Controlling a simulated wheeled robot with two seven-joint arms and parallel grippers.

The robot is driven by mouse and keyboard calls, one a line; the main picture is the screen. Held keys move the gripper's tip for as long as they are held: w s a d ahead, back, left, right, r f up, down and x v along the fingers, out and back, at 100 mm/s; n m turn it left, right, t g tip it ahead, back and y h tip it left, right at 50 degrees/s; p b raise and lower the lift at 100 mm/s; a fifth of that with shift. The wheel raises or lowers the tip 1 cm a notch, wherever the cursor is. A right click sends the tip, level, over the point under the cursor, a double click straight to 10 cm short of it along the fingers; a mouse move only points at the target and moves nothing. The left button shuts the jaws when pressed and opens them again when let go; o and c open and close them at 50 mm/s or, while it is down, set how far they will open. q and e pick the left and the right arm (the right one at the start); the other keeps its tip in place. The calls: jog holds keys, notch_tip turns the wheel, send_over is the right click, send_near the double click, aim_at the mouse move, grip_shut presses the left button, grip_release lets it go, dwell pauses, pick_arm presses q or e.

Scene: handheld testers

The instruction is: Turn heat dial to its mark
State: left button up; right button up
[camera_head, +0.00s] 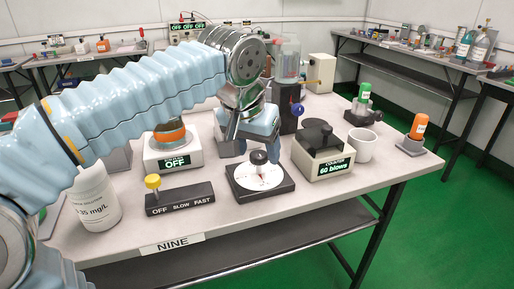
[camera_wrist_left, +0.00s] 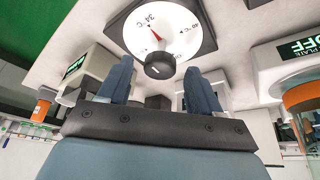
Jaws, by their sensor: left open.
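The heat dial (camera_head: 245,180) has a round white face on a black square base near the front of the bench, with a black knob (camera_head: 259,158) standing at its middle. In the left wrist view the dial face (camera_wrist_left: 180,32) shows "°C" labels, one reading about 34, and a red pointer-like mark beside that label. The knob (camera_wrist_left: 159,66) shows there between the finger ends. My left gripper (camera_head: 250,143) is open above and just behind the knob, its fingers (camera_wrist_left: 158,72) spread to either side. Contact cannot be told. My right gripper is not in view.
A speed switch (camera_head: 180,200) with a yellow knob is left of the dial. A counter box (camera_head: 322,152) reading "60 blows" and a white mug (camera_head: 362,146) are right. A hot plate (camera_head: 172,153) reading "OFF" and a white bottle (camera_head: 92,200) stand left.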

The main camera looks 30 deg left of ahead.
pick_arm(q)
jog(key=p+v, duration=0.3)
jog(key=v, duration=1)
jog(key=shift+s+r, duration=0.15)
